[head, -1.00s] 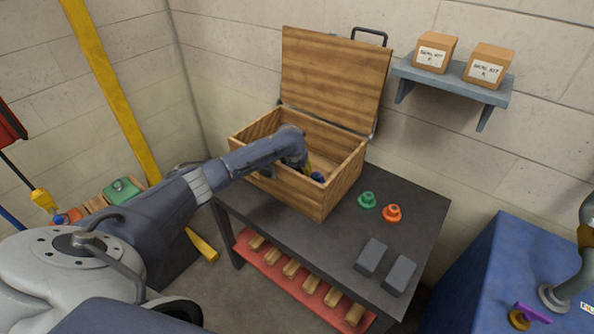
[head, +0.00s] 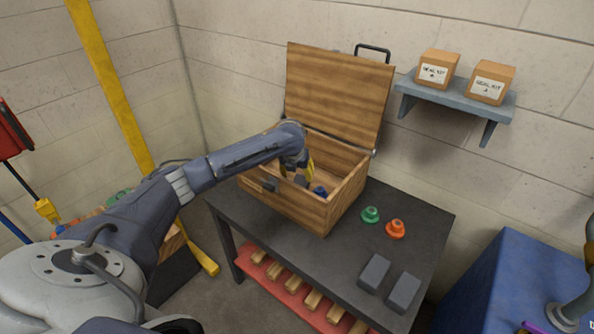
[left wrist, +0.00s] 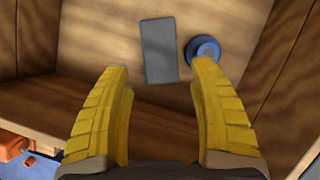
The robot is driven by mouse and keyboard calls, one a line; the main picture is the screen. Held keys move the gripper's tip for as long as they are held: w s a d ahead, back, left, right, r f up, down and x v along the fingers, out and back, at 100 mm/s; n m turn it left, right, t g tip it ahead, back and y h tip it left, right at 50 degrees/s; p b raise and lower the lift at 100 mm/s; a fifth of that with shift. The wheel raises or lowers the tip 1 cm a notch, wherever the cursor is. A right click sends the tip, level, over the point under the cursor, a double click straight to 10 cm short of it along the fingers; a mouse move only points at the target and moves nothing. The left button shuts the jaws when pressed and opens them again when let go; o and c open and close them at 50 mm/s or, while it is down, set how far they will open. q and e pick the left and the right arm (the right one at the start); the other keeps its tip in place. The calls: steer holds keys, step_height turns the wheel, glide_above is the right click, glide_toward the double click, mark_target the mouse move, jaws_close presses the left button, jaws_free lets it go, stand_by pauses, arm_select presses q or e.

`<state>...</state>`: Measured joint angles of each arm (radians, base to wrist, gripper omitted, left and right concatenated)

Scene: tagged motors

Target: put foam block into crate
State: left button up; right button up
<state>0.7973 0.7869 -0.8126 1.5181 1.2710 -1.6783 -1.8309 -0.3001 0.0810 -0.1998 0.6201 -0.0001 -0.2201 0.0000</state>
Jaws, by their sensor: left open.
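The wooden crate (head: 323,214) stands on the dark table with its lid open against the wall. My left gripper (head: 309,173) hangs over the crate's opening, pointing down. In the left wrist view its yellow fingers (left wrist: 163,100) are spread apart with nothing between them. A grey foam block (left wrist: 158,50) lies on the crate floor beyond the fingertips, apart from them. A round blue part (left wrist: 203,50) lies beside the block. Two more grey blocks, one left (head: 374,273) and one right (head: 403,292), lie on the table's front right. My right gripper is not in view.
A green part (head: 370,215) and an orange part (head: 395,229) stand on the table (head: 330,262) right of the crate. A shelf (head: 457,98) with two labelled boxes hangs at the upper right. A blue cabinet (head: 510,270) stands at the right.

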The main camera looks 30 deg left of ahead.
arm_select(q)
steer(key=shift+v, duration=1.25)
stand_by(0.5)
